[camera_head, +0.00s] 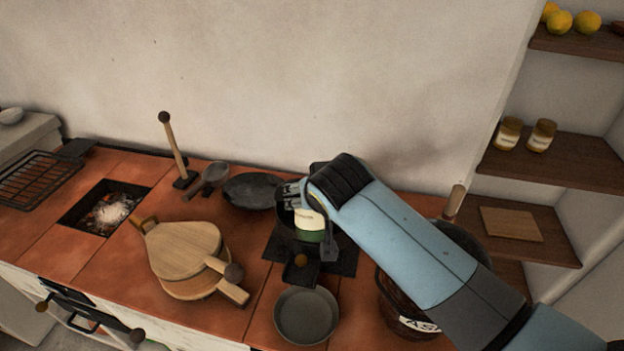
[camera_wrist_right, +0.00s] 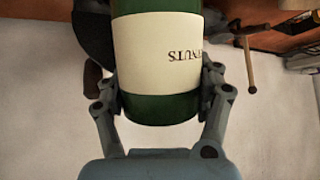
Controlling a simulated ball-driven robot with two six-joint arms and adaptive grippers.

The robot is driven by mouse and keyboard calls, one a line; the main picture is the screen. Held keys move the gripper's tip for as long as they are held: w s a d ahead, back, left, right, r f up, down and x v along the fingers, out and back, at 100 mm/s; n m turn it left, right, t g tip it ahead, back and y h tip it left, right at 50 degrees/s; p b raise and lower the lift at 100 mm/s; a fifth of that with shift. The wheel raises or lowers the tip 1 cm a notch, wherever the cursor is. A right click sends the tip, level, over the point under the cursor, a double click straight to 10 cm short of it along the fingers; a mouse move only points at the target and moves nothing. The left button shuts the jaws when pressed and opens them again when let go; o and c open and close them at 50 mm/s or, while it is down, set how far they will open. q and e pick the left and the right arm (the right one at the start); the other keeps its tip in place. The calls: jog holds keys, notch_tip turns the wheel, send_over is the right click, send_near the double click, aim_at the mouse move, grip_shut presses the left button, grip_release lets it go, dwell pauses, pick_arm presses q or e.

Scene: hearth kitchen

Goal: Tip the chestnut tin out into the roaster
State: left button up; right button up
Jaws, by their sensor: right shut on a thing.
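The chestnut tin (camera_head: 310,222) is green with a cream label. In the right wrist view the tin (camera_wrist_right: 160,60) fills the space between the fingers, and its label ends in "NUTS", printed upside down in that picture. My right gripper (camera_head: 303,197) is shut on the tin and holds it over a dark vessel (camera_head: 287,238) on a black square plate, which looks like the roaster. Tin and gripper hide much of this vessel, so its inside cannot be seen. I cannot tell how far the tin is tilted. My left gripper is not in view.
A grey pan (camera_head: 306,316) stands in front, and a dark round dish (camera_head: 250,191) behind. Wooden bellows (camera_head: 183,250) lie left, beside the ember pit (camera_head: 107,210). A dark bucket (camera_head: 405,315) labelled "AS…" stands right, partly under my arm.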

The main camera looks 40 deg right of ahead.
jog(key=g+y+p, duration=0.1)
jog(key=p, duration=0.1)
jog(key=g+y+p, duration=0.1)
jog(key=g+p, duration=0.1)
jog(key=shift+w+f+g, duration=0.1)
jog(key=shift+f+g, duration=0.2)
jog(key=shift+f, duration=0.05)
jog(key=shift+w+d+f+g+y+p, duration=0.1)
jog(key=shift+f+g+y+p, duration=0.25)
jog(key=shift+p, duration=0.25)
jog(key=shift+f+g+y, duration=0.45)
jog(key=shift+f+g, duration=0.25)
jog(key=shift+g, duration=0.25)
jog(key=shift+f+g+b, duration=0.3)
jog(key=shift+f, duration=0.05)
jog(key=shift+m+y, duration=0.3)
